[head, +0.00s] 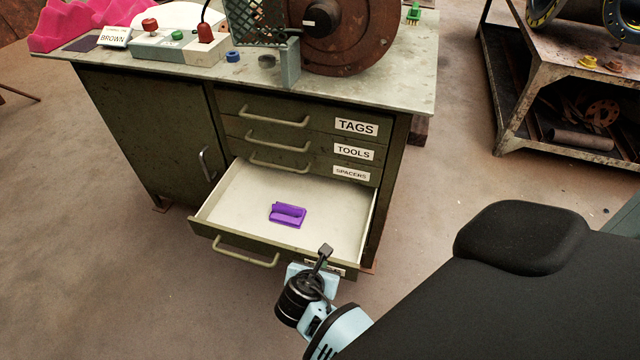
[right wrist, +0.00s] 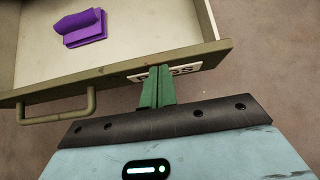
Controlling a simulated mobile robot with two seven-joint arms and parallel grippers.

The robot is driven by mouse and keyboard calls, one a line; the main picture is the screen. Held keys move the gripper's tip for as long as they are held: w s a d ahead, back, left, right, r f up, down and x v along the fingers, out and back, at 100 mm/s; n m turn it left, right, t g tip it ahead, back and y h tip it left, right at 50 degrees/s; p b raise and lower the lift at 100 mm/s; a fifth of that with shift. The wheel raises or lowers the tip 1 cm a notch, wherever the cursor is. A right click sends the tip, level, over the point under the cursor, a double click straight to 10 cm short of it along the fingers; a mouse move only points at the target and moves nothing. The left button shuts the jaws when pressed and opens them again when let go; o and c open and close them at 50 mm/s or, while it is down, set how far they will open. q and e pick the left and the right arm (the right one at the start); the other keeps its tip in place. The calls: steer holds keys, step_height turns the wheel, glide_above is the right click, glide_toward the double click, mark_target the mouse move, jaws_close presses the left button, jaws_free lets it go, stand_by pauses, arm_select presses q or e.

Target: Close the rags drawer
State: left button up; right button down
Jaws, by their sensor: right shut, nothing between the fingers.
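The rags drawer (head: 320,210) is the bottom drawer of the green cabinet and stands pulled out. Its pale inside holds a purple block-like piece (head: 288,214), also seen in the right wrist view (right wrist: 81,27). The drawer's bar handle (head: 245,252) is on the left part of its front. My right gripper (head: 325,251) is at the right part of the drawer front. In the right wrist view its green fingers (right wrist: 158,84) are shut and empty, overlapping the partly hidden label (right wrist: 180,70). I cannot tell whether they touch the front. My left gripper is out of view.
The TAGS (head: 356,127), TOOLS (head: 353,151) and SPACERS (head: 351,173) drawers above are shut. The benchtop (head: 345,88) carries a rusty round machine (head: 350,35) and a control box (head: 180,45). A metal rack (head: 560,90) stands at right. The floor before the drawer is clear.

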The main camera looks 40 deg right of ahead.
steer(key=w+d+p, duration=0.1)
steer(key=d, duration=0.1)
steer(key=w+d+p, duration=0.1)
steer(key=w+d, duration=0.1)
steer(key=w+d+p, duration=0.1)
steer(key=d, duration=0.1)
steer(key=shift+w+d+r, duration=0.15)
steer(key=shift+w+r, duration=0.1)
steer(key=shift+r, duration=0.1)
steer(key=w+d, duration=0.2)
steer(key=d, duration=0.1)
steer(key=w+d+b, duration=0.1)
steer(key=w+d, duration=0.2)
steer(key=d, duration=0.1)
steer(key=w+d, duration=0.3)
steer(key=d, duration=0.1)
steer(key=shift+d+f, duration=0.1)
steer(key=shift+f, duration=0.3)
steer(key=shift+w+d, duration=0.25)
steer(key=shift+d, duration=0.2)
steer(key=shift+w+d, duration=0.1)
